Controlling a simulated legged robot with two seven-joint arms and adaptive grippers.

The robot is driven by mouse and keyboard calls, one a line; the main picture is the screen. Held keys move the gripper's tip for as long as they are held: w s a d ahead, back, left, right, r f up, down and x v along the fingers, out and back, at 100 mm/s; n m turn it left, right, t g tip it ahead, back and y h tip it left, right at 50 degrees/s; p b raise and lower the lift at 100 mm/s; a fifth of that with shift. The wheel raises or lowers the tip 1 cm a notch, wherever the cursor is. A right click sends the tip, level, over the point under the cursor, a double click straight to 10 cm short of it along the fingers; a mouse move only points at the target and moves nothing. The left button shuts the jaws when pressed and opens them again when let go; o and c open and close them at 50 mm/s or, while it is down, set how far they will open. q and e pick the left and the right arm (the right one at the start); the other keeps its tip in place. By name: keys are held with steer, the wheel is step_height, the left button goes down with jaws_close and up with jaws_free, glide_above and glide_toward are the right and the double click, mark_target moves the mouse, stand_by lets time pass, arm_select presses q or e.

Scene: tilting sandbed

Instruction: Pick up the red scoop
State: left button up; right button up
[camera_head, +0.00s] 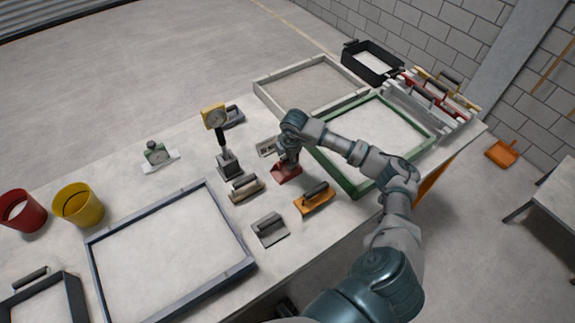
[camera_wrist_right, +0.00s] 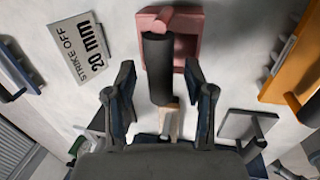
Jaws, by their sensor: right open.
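The red scoop (camera_head: 286,173) lies on the table near its middle, partly hidden beneath my right gripper (camera_head: 288,158). In the right wrist view, the scoop (camera_wrist_right: 188,32) shows a pinkish-red pan and a dark cylindrical handle (camera_wrist_right: 158,68) pointing toward me. My right gripper (camera_wrist_right: 160,85) is open, with one finger on each side of the handle's near end. Gaps show between the fingers and the handle. My left gripper is not in view.
An orange float (camera_head: 315,198), a grey trowel (camera_head: 269,230) and a wooden-handled tool (camera_head: 246,187) lie close by. A dial gauge on a stand (camera_head: 222,140) rises to the left. A "STRIKE OFF 20 mm" plate (camera_wrist_right: 80,47) lies beside the scoop. A green frame (camera_head: 350,188) borders the right.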

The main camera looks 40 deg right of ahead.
steer(key=shift+d, duration=0.1)
steer(key=c, duration=0.6)
steer(key=shift+d, duration=0.15)
jaws_close()
steer(key=shift+s+d+f, duration=0.1)
steer(key=shift+d+f, duration=0.05)
steer(key=shift+d, duration=0.15)
step_height(320, 180, up, 10)
steer(key=shift+a+f+p, duration=0.1)
steer(key=shift+p, duration=0.25)
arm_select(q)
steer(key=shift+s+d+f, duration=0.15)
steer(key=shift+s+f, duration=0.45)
arm_select(e)
steer(key=shift+r, duration=0.2)
steer(key=shift+c, duration=1)
jaws_free()
jaws_close()
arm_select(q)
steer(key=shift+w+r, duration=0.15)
arm_select(e)
steer(key=shift+r, duration=0.1)
